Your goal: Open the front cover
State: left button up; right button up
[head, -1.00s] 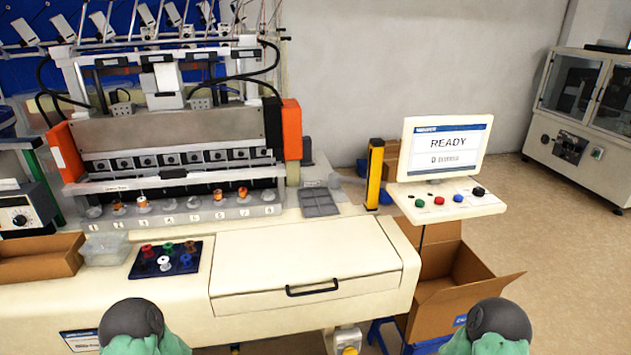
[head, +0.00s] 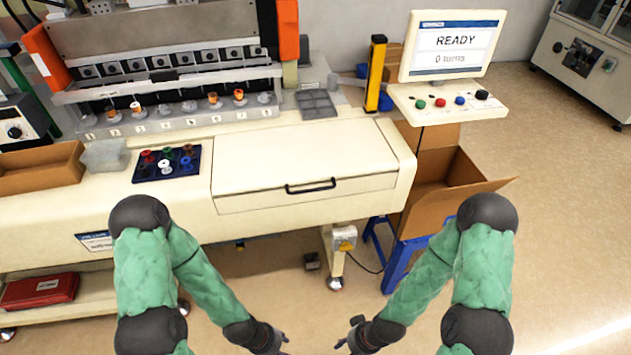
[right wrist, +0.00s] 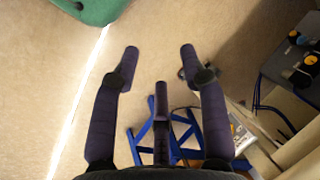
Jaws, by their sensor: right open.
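The front cover (head: 300,160) is a cream panel on the machine's front right, and it looks shut. Its black bar handle (head: 311,187) runs along the front face. My left gripper (head: 281,342) is at the bottom middle of the head view, below and in front of the cover; its fingers are too small to read. My right gripper (head: 345,345) is just right of it, also well below the handle and touching nothing. In the right wrist view my right gripper (right wrist: 159,62) has its dark fingers spread and empty, over the floor.
A dark tray of coloured spools (head: 194,166), a clear bin (head: 106,156) and a brown box (head: 62,178) stand left of the cover. At right are a monitor (head: 452,46) above a button panel, a yellow post (head: 375,72) and an open carton (head: 480,190). Floor before the machine is clear.

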jog(key=shift+w, duration=0.1)
jog(key=m+t+y+p, duration=0.5)
jog(key=m+t+p, duration=0.2)
jog(key=m+t, duration=0.45)
send_near(313, 191)
jog(key=shift+n+t, duration=0.55)
jog(key=shift+n, duration=0.4)
jog(key=x, duration=0.3)
jog(key=f+x, duration=0.1)
jog(key=x, duration=0.3)
jog(key=b+x, duration=0.1)
jog(key=x, duration=0.2)
jog(key=shift+f, duration=0.25)
jog(key=shift+c, duration=0.3)
grip_shut()
